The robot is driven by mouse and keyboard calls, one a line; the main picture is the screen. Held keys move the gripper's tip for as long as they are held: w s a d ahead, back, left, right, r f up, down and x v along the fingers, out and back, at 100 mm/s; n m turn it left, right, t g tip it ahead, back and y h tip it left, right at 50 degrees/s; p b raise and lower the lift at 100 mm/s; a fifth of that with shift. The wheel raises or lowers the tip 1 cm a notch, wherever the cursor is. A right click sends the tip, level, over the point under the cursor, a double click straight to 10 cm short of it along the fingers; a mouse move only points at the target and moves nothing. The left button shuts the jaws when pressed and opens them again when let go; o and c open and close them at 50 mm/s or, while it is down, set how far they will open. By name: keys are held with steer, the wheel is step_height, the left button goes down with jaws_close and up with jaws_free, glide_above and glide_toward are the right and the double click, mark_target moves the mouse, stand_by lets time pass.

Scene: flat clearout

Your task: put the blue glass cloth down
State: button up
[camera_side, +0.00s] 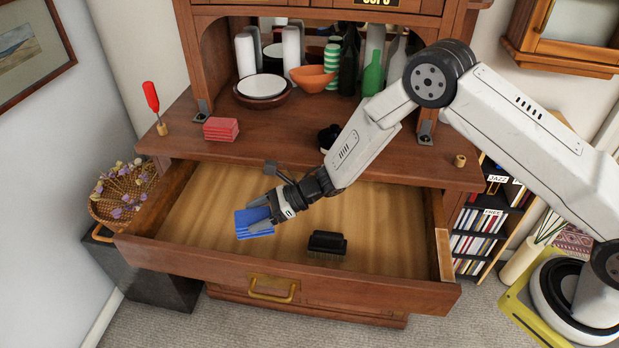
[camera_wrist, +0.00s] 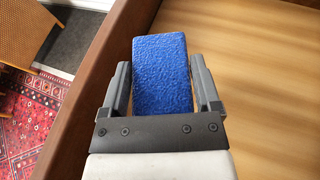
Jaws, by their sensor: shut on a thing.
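The blue glass cloth (camera_side: 254,223) is a folded blue block held at the end of my gripper (camera_side: 265,208), over the left part of the open drawer (camera_side: 380,205). In the wrist view the cloth (camera_wrist: 162,75) sits between the two grey fingers (camera_wrist: 163,88), with a finger along each side. My gripper is shut on it. In the side view the cloth appears over the drawer floor; whether it touches the floor cannot be told. In the wrist view the drawer's wooden wall (camera_wrist: 95,105) runs close beside the cloth.
A black brush (camera_side: 327,243) lies in the drawer, right of the cloth. The drawer floor is otherwise bare. Above, the cabinet top holds a red folded cloth (camera_side: 221,129), a red-handled tool (camera_side: 152,98), plates (camera_side: 262,87), an orange bowl (camera_side: 313,79) and bottles (camera_side: 373,74).

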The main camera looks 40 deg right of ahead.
mark_target(248, 220)
steer(key=shift+w+a+f, duration=0.2)
steer(key=shift+w+f, duration=0.3)
steer(key=shift+f, duration=0.15)
steer(key=shift+w+a+f, duration=0.25)
steer(key=shift+w+f, duration=0.25)
steer(key=shift+f, duration=0.15)
steer(key=shift+w+a+f, duration=0.2)
steer(key=shift+w+f, duration=0.3)
steer(key=shift+f, duration=0.15)
steer(key=shift+w+f, duration=0.1)
steer(key=shift+w+f, duration=0.1)
steer(key=shift+f, duration=1.5)
steer(key=shift+f, duration=0.1)
steer(key=o, duration=1.1)
steer(key=shift+f, duration=0.1)
steer(key=shift+c, duration=0.2)
